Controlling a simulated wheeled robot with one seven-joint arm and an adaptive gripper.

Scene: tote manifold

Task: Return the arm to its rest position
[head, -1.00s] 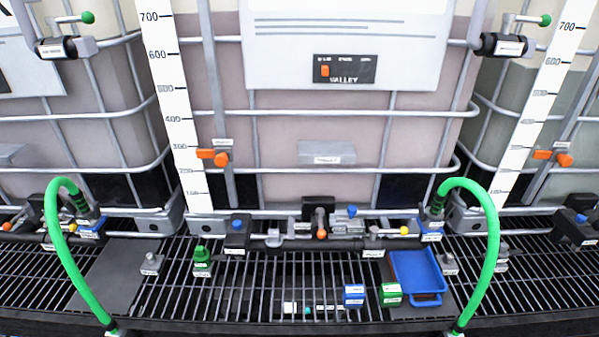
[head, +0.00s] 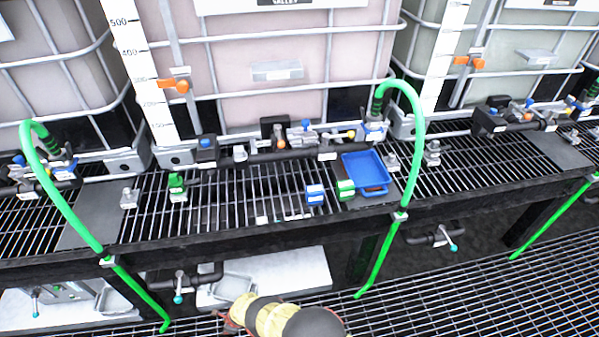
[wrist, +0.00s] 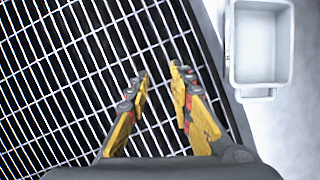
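My gripper (wrist: 160,80) shows in the wrist view as two yellow and grey fingers. They are apart with nothing between them, above the metal floor grating. In the head view my arm's yellow and dark end (head: 268,318) is at the bottom middle, low in front of the rack and over the floor grating. Its fingertips are hard to make out there.
A grated shelf (head: 235,205) holds a blue tray (head: 365,170), a blue block (head: 315,195) and a green block (head: 345,190). Green hoses (head: 418,150) hang over its front edge. A white bin (wrist: 260,50) lies right of my gripper. Open grating (head: 470,290) is clear.

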